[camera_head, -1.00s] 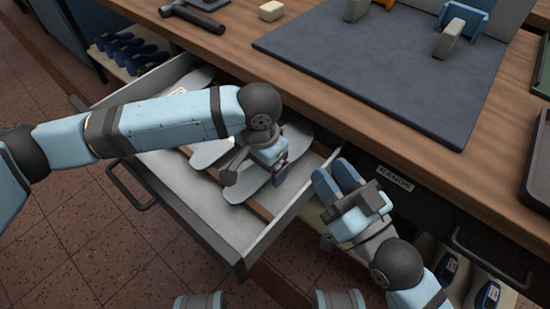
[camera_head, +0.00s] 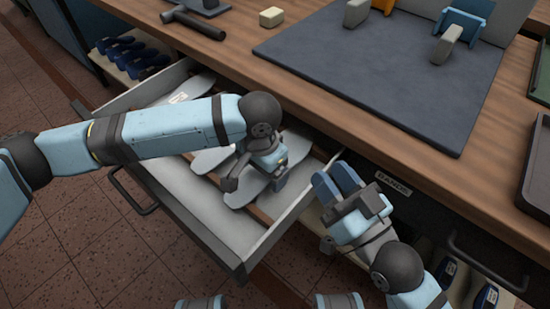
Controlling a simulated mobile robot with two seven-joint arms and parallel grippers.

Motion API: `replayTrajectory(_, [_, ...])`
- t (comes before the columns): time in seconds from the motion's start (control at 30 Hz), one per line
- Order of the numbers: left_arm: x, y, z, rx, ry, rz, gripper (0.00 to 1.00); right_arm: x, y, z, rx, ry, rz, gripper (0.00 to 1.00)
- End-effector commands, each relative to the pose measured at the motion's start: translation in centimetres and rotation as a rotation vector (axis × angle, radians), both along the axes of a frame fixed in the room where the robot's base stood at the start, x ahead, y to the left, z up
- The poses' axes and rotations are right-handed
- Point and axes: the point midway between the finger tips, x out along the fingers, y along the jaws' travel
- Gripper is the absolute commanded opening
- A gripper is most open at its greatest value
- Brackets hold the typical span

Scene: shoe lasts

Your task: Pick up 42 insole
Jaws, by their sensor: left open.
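Several flat grey insoles lie in the open drawer (camera_head: 188,232). One insole (camera_head: 238,198) lies at the drawer's right part, partly under my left gripper. Another insole (camera_head: 206,160) shows partly behind my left arm, and a further insole (camera_head: 195,84) with a white label lies at the back left. I cannot read a 42 on any of them. My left gripper (camera_head: 256,186) is open over the right insole; whether it touches it is unclear. My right gripper (camera_head: 338,182) is at the drawer's right side by the bench edge; its jaws' gap is not clear.
The wooden bench (camera_head: 310,105) carries a dark mat (camera_head: 385,65), a hammer (camera_head: 195,22) and a small cream block (camera_head: 271,17). A closed drawer labelled BANDS (camera_head: 394,182) is at the right. Blue and white shoe lasts (camera_head: 140,60) stand on lower shelves.

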Motion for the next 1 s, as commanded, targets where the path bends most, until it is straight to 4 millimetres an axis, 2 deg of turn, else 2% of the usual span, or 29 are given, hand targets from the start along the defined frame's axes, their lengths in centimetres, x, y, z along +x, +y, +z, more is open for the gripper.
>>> replayTrajectory(0.6, [0.01, -0.01, -0.19, 0.0, -0.001, 0.0, 0.9, 0.0, 0.0, 0.55, 0.0, 0.0, 0.0, 0.37])
replayTrajectory(0.67, [0.01, -0.01, -0.19, 0.0, -0.001, 0.0, 0.79, 0.0, 0.0, 0.55, 0.0, 0.0, 0.0, 0.37])
replayTrajectory(0.83, [0.01, -0.01, -0.19, 0.0, -0.001, 0.0, 0.4, 0.0, 0.0, 0.55, 0.0, 0.0, 0.0, 0.37])
replayTrajectory(1.0, [0.01, -0.01, -0.18, 0.0, -0.001, 0.0, 0.37, 0.0, 0.0, 0.55, 0.0, 0.0, 0.0, 0.37])
